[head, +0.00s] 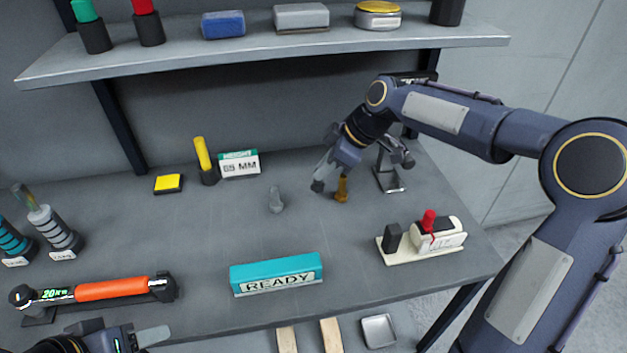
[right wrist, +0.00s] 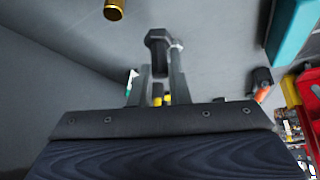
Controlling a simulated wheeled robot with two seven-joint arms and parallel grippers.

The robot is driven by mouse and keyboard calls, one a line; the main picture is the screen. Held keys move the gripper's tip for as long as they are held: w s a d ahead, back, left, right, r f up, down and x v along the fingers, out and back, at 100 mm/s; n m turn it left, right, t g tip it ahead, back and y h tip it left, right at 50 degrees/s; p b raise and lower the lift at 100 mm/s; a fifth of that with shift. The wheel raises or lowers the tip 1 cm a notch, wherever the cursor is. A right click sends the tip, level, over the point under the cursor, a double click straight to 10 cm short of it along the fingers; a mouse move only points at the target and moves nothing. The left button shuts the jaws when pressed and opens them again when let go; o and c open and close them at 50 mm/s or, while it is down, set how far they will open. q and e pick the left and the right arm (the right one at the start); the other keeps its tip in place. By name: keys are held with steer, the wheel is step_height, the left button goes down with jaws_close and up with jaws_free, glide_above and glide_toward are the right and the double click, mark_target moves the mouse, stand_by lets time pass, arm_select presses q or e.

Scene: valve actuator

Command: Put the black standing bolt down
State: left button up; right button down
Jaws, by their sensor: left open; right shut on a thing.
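The black bolt (right wrist: 158,62) shows in the right wrist view, its dark hex head beyond the fingertips and its shank between the fingers. My right gripper (right wrist: 160,85) is shut on it. In the head view the right gripper (head: 322,176) is low over the back middle of the table, between a grey standing bolt (head: 276,201) and a brass standing bolt (head: 342,190). The black bolt's dark end (head: 317,186) shows at the fingertips; whether it touches the table cannot be told. My left gripper (head: 125,336) is open and empty at the front left.
A teal READY block (head: 275,272) lies at the front. A cream fixture with a red knob (head: 428,222) is at right, a metal stand (head: 390,178) behind it. A 65 MM sign (head: 240,164) and yellow post (head: 203,155) stand at the back. The table's middle left is clear.

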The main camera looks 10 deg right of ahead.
mark_target(314, 182)
steer(key=x, duration=0.3)
steer(key=shift+w+r, duration=0.15)
steer(key=shift+w, duration=0.1)
steer(key=shift+w+a+f, duration=0.1)
steer(key=shift+a+f, duration=0.05)
steer(key=shift+f, duration=0.8)
steer(key=shift+w+a+f, duration=0.1)
steer(key=shift+f, duration=0.85)
steer(key=shift+f, duration=0.15)
steer(key=c, duration=1.4)
jaws_free()
